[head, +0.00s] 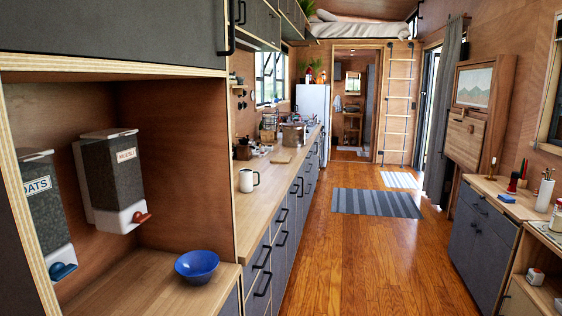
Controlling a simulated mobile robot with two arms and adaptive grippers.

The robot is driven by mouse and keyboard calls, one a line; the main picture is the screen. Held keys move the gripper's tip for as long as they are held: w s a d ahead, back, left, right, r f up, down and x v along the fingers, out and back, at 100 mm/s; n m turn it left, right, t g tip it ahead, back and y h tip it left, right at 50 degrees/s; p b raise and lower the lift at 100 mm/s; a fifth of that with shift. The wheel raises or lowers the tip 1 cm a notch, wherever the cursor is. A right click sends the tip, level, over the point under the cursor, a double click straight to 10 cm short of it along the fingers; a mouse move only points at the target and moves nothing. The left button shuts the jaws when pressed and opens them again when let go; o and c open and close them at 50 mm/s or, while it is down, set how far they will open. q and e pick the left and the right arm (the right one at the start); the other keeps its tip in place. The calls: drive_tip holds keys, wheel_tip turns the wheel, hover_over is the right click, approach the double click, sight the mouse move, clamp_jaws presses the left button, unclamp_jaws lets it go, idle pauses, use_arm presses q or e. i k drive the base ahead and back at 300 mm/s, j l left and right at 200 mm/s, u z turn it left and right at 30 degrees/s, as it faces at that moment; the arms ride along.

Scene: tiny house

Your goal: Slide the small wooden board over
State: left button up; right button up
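A small, flat, light wooden piece (282,157) lies on the long wooden counter (268,178), behind the white mug and in front of the metal pot; it looks like a small board, but it is too small to be sure. A larger wooden panel with a dark handle (465,139) hangs on the right wall, below a framed mountain picture. Neither of my grippers shows in the head view.
A white mug (249,180) and a metal pot (293,135) stand on the counter. A blue bowl (197,266) sits on the near left shelf below two dispensers. The wooden floor (345,260) is clear between the cabinets, with a striped rug (377,203) farther back.

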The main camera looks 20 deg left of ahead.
sight(279, 159)
drive_tip(key=i, duration=1.3)
drive_tip(key=i+u, duration=0.1)
drive_tip(key=i, duration=2.5)
drive_tip(key=i+l+u, duration=0.1)
drive_tip(key=i+u, duration=0.4)
drive_tip(key=i+l+u, duration=0.2)
drive_tip(key=i+u, duration=0.3)
drive_tip(key=i+l+u, duration=0.25)
drive_tip(key=l+u, duration=0.25)
drive_tip(key=i+l+u, duration=0.3)
drive_tip(key=l+u, duration=0.2)
drive_tip(key=j, duration=0.1)
